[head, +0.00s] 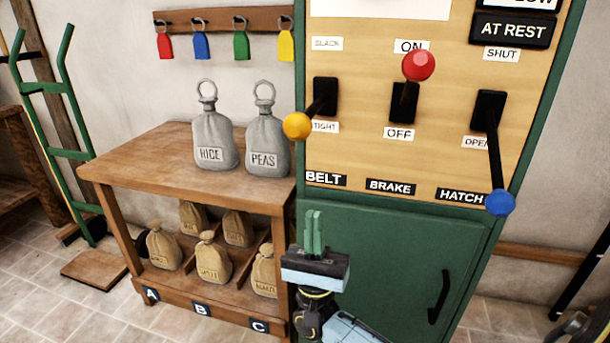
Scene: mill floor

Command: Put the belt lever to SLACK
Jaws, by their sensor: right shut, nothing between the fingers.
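The belt lever (297,125) has a yellow ball knob and points down at the TIGHT label (325,127), with the SLACK label (327,44) above its black slot. It is on the left of the wooden panel (440,150). My right gripper (313,228) has its green fingers together, pointing up, with nothing between them. It is below the lever, in front of the green cabinet, and apart from the lever. My left gripper is not in view.
The red-knobbed brake lever (418,66) is up at ON. The blue-knobbed hatch lever (500,202) is down. A table (130,165) with grey RICE (213,135) and PEAS (268,140) sacks stands left of the cabinet. A green hand truck (68,110) is at the far left.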

